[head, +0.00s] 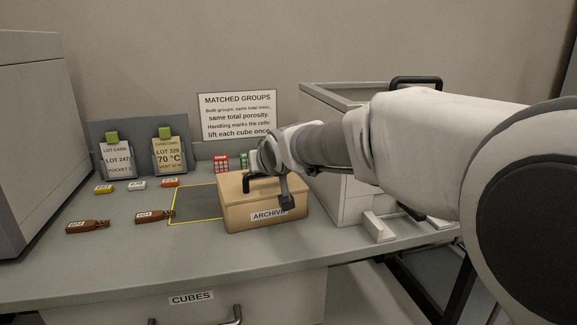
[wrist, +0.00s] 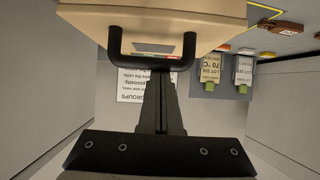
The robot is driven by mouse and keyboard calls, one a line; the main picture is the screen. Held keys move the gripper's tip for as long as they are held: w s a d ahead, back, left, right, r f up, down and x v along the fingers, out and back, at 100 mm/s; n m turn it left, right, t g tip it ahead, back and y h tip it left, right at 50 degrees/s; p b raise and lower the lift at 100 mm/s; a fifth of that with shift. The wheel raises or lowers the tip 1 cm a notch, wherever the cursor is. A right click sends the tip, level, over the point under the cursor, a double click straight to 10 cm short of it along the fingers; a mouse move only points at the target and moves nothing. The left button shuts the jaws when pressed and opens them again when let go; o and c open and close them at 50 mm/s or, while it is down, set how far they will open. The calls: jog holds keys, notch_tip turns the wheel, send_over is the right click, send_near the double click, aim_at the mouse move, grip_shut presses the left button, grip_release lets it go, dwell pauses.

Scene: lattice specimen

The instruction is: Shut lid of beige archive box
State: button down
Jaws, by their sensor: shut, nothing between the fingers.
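The beige archive box (head: 245,217) stands on the grey bench, with an ARCHIVE label on its front. Its lid looks down on the box in the head view; I cannot tell whether it is fully seated. A black handle (head: 247,184) stands on the lid. My gripper is over the box in the head view, partly hiding the lid. In the wrist view, my gripper (wrist: 162,80) is shut and empty, its fingertips at the black handle (wrist: 115,45) below the beige box (wrist: 150,17). I cannot tell whether they touch.
Lot cards (head: 166,156) stand behind. Red (head: 221,164) and green cubes sit behind the box. A grey open-topped case (head: 320,92) stands close on the right.

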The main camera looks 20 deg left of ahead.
jog(key=shift+w+a+r+p, duration=0.1)
jog(key=shift+w+r+p, duration=0.05)
jog(key=shift+r+p, duration=0.65)
jog(key=shift+w+r+p, duration=0.1)
jog(key=shift+r+p, duration=0.6)
jog(key=shift+p, duration=0.05)
jog(key=shift+s+r, duration=0.15)
jog(key=shift+r, duration=0.05)
jog(key=s+d+f+b, duration=0.2)
jog(key=s+d+f, duration=0.2)
jog(key=s, duration=0.2)
jog(key=s+d+f+m+g+h, duration=0.15)
jog(key=s+d, duration=0.25)
jog(key=d, duration=0.6)
jog(key=s+d+m+t+h, duration=0.1)
jog(key=s+d+m+h, duration=0.15)
jog(key=d, duration=0.85)
jog(key=s+d+f+m+g+h, duration=0.1)
jog(key=s+d+f+g, duration=0.1)
jog(key=s+d, duration=0.5)
jog(key=s+d+f+m+g+h, duration=0.2)
jog(key=s+d+f, duration=0.15)
jog(key=s, duration=0.55)
notch_tip(320, 180, up, 23)
jog(key=s+p, duration=0.1)
jog(key=p, duration=2.2)
jog(key=shift+d+r, duration=0.15)
jog(key=shift+d, duration=0.3)
